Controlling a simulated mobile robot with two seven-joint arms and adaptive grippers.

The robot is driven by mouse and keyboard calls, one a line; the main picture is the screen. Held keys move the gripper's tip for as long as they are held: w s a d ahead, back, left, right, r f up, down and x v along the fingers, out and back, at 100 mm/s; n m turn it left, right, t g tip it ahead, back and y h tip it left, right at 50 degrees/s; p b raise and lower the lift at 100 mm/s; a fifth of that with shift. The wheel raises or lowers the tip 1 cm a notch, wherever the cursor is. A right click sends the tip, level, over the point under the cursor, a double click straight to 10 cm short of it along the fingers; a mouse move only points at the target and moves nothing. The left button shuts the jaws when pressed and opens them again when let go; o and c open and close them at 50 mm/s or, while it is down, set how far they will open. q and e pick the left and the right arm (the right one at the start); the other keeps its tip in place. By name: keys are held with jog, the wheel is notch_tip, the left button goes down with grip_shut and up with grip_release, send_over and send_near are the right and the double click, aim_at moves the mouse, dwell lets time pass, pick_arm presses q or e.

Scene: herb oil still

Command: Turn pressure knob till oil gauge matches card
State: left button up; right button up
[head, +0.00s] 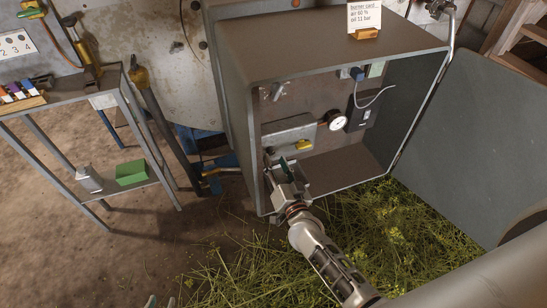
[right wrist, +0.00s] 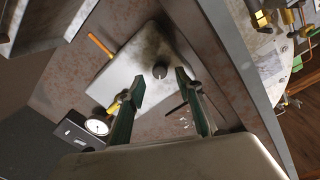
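The burner card (head: 364,17) stands on top of the open metal cabinet (head: 320,36); it reads air 60 %, oil 11 bar. The round white oil gauge (head: 338,121) is inside, to the right of a grey box (head: 287,134). It also shows in the right wrist view (right wrist: 98,126); its reading is too small to tell. My left gripper (head: 160,301) shows only two separated fingertips.
The cabinet door (head: 475,130) stands open at the right. A dark switch box (head: 362,112) with a pale cable is on the back wall. A metal shelf (head: 95,106) stands left; grass covers the ground in front.

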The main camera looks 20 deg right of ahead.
jog(key=s, duration=0.9)
jog(key=shift+r, duration=0.15)
dwell(1.9)
